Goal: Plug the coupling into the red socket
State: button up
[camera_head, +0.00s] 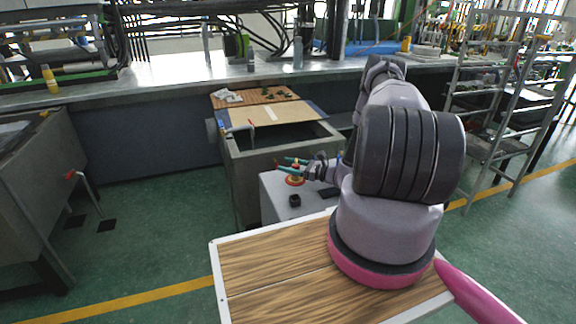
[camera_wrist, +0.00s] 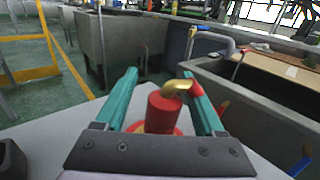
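A red cylinder (camera_wrist: 162,112) topped by a brass elbow (camera_wrist: 178,88) with a red end, apparently the coupling, shows in the wrist view. It stands upright over a round red-and-yellow base, apparently the red socket (camera_head: 294,182), on a light grey cabinet top. I cannot tell how deeply it sits. My gripper (camera_wrist: 165,92) has teal fingers spread either side of the cylinder, with gaps visible on both sides. The elbow's end overlaps the right finger in view; contact is unclear. In the head view my gripper (camera_head: 296,162) is just above the socket, and the coupling is hard to make out.
A black block (camera_head: 295,201) stands on the cabinet (camera_head: 275,205) near the socket; it also shows at the wrist view's left edge (camera_wrist: 10,160). A grey tank (camera_head: 240,165) with a board on top adjoins the cabinet. A wood-topped table (camera_head: 265,270) is in front. Open floor lies left.

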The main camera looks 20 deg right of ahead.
jog(key=shift+s+d+f, duration=0.1)
jog(key=shift+s+f, duration=0.3)
jog(key=shift+f, duration=0.45)
jog(key=v, duration=0.6)
jog(key=r+v, duration=0.1)
jog(key=v, duration=0.2)
jog(key=shift+w+d+r, duration=0.1)
jog(key=shift+d, duration=0.25)
jog(key=shift+s+d+r, duration=0.2)
jog(key=shift+s+d, duration=0.1)
jog(key=shift+s, duration=0.1)
